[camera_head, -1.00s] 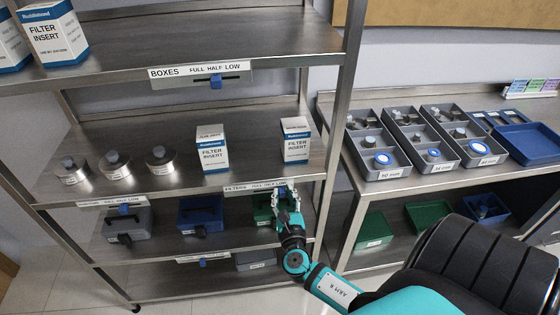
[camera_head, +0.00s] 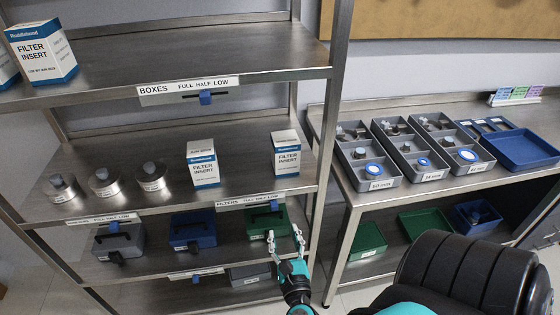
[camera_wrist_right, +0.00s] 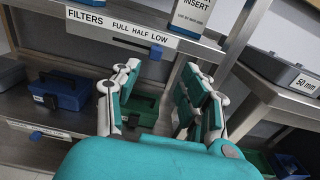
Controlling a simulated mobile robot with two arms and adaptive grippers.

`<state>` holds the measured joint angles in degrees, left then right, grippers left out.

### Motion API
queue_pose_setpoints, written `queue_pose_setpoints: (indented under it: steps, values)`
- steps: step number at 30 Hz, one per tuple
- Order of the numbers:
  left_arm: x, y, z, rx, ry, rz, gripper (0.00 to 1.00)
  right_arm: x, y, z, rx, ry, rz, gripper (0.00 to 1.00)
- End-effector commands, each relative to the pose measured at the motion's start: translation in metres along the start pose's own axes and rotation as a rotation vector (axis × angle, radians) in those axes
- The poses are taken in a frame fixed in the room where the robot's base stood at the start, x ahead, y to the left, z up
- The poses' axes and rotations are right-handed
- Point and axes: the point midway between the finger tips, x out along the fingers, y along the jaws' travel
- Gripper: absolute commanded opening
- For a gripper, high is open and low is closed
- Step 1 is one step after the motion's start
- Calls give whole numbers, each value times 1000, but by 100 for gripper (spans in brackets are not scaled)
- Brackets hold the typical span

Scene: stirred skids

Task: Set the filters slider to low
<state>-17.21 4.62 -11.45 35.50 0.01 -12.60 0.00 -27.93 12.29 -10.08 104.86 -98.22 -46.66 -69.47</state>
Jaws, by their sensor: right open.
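The filters label (camera_head: 251,201) is on the front edge of the middle shelf and reads FILTERS, FULL HALF LOW. Its blue slider knob (camera_head: 275,206) sits in the dark slot below the label, under the word LOW. In the right wrist view the knob (camera_wrist_right: 156,52) also stands beneath LOW. My right gripper (camera_head: 285,238) is open and empty, below and in front of the knob, apart from it. Its two fingers (camera_wrist_right: 160,80) are spread in the right wrist view, with the knob beyond and above the gap. My left gripper is not in view.
A green box (camera_head: 262,223) stands on the shelf below, behind my right fingers. A filter insert box (camera_head: 286,160) stands on the shelf above. Other sliders, such as the boxes slider (camera_head: 205,97), are on neighbouring shelf edges. A table (camera_head: 345,190) with grey trays is at the right.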

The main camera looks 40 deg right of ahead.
Motion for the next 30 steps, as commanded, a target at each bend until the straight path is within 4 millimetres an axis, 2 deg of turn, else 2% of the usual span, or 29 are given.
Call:
queue_pose_setpoints:
  steps: [3, 7, 25, 28, 30]
  values:
    - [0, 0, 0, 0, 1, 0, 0, -16, 0, 0, -1, 1, -1, 44]
    - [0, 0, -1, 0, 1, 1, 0, -23, 0, 0, 0, 0, -2, 44]
    - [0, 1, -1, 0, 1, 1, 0, -24, 0, -1, 2, 2, -1, 44]
    - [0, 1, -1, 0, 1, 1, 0, -24, -1, -17, 33, 46, -3, 44]
    - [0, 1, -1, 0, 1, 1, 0, -26, -4, -45, 90, 121, -12, 44]
